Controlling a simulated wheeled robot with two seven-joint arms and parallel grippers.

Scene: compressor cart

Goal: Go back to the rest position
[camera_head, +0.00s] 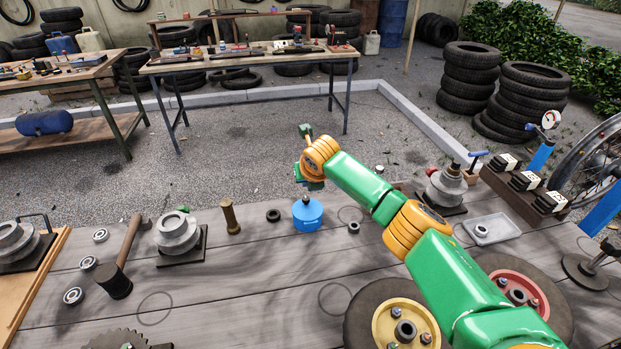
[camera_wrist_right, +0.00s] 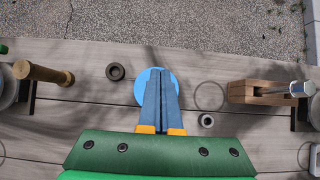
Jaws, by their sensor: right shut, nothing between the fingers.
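My right arm, green with orange joints, reaches in from the lower right in the head view. My right gripper (camera_head: 311,184) hangs above the workbench (camera_head: 240,285), over a round blue part (camera_head: 307,216). In the right wrist view the two blue fingers of my right gripper (camera_wrist_right: 160,74) are together with nothing between them. The blue part (camera_wrist_right: 143,90) shows behind them, partly hidden. I cannot tell the exact height of the gripper above it. My left gripper is in neither view.
Around the blue part stand a brass-coloured cylinder (camera_head: 230,216), a black ring (camera_head: 273,215) and a small nut-like ring (camera_head: 354,227). A hammer (camera_head: 119,272) and a grey pulley casting (camera_head: 178,234) are at left. Wheels (camera_head: 360,310) lie under my arm. A grey tray (camera_head: 500,230) is at right.

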